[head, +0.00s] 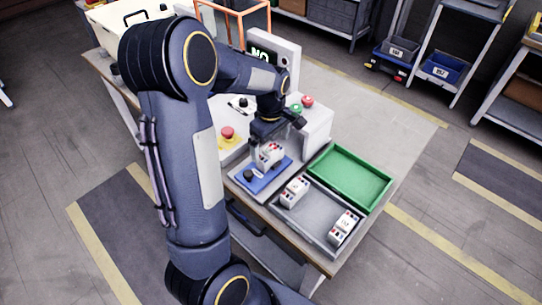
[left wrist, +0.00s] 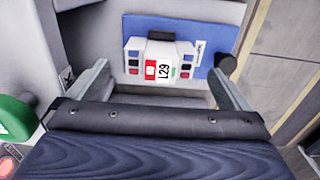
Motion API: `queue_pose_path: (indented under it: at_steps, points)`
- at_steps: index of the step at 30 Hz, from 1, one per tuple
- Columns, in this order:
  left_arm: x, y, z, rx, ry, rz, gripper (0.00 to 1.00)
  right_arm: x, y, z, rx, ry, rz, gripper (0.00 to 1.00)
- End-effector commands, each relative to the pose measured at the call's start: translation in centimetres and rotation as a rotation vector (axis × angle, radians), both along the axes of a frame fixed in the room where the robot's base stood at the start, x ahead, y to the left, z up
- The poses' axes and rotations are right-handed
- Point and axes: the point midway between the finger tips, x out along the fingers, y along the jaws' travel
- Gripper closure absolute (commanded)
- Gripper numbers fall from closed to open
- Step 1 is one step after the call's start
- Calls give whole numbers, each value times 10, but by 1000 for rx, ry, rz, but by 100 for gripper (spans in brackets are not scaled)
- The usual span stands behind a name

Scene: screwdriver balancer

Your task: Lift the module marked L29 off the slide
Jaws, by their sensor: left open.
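In the head view the module (head: 269,155) stands on the blue slide (head: 265,183) in front of the white machine. My left gripper (left wrist: 162,88) is open, with one finger on each side of the module and a gap to it. In the head view my left gripper (head: 268,140) is just above the module. My right gripper is not in view.
A grey tray (head: 308,222) with two similar white modules (head: 294,191) (head: 344,228) lies right of the slide. A green tray (head: 350,177) beside it is empty. A black knob (left wrist: 226,64) is at the slide's end. Red buttons (head: 228,132) and a white machine (head: 316,122) stand close by.

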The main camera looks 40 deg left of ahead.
Motion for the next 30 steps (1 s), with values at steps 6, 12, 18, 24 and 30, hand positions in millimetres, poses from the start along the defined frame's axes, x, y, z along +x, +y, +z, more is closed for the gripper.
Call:
queue_pose_path:
  at_steps: [6,12,18,24,30]
  points:
    - [-1,1,-25,-1,5,0,0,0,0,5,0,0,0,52]
    - [0,1,-50,-1,1,-1,0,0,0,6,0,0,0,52]
    - [0,1,-53,0,-1,-1,0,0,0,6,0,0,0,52]
    - [0,1,-53,0,-1,-1,17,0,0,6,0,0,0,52]
    - [0,1,-53,0,-1,-1,43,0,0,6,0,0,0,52]
